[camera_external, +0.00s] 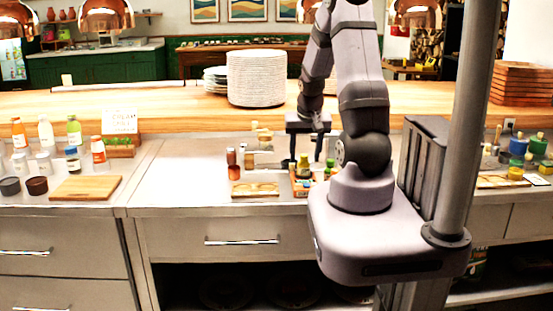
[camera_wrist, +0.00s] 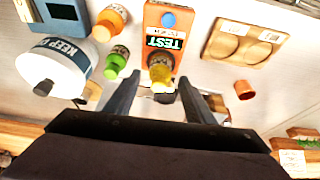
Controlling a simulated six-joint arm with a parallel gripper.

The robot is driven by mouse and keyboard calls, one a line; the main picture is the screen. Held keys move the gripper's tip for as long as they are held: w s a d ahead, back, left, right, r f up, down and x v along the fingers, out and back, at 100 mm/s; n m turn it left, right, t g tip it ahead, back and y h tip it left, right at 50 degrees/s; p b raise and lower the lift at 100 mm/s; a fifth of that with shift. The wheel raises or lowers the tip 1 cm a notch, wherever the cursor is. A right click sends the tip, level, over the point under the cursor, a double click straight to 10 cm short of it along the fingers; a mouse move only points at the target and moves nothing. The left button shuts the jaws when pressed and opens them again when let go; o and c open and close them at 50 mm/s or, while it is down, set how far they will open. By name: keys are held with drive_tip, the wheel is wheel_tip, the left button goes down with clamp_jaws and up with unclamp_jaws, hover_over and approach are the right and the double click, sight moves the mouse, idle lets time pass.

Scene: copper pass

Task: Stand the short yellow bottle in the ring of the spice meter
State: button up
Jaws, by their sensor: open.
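The spice meter looks to be the orange box (camera_wrist: 165,22) with a blue round spot and a "TEST" label in the wrist view. My gripper (camera_wrist: 158,88) is open, with a finger on each side of the bottle and gaps visible. In the external view my gripper (camera_external: 303,156) points down over the orange box (camera_external: 303,186).
A green bottle (camera_wrist: 116,62) and an orange-capped bottle (camera_wrist: 108,22) stand left of the meter. A white "KEEP" container (camera_wrist: 60,62) is farther left. A wooden board with two round recesses (camera_wrist: 222,44) and a small orange-brown cup (camera_wrist: 244,89) are to the right.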

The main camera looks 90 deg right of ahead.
drive_tip(key=b+v, duration=0.1)
drive_tip(key=v, duration=0.8)
drive_tip(key=shift+b, duration=0.3)
drive_tip(key=shift+f, duration=0.1)
drive_tip(key=w+a+f+n+t+y, duration=0.1)
drive_tip(key=w+a+f+n+y, duration=0.3)
drive_tip(key=w+a+n, duration=0.95)
drive_tip(key=w+a+f+n, duration=0.1)
drive_tip(key=a+f+n, duration=0.1)
drive_tip(key=a, duration=1)
drive_tip(key=w+a+f+n+g, duration=0.1)
drive_tip(key=w+a+f+n, duration=0.1)
drive_tip(key=a, duration=1)
drive_tip(key=shift+a+f+y, duration=0.3)
drive_tip(key=shift+a+f, duration=0.1)
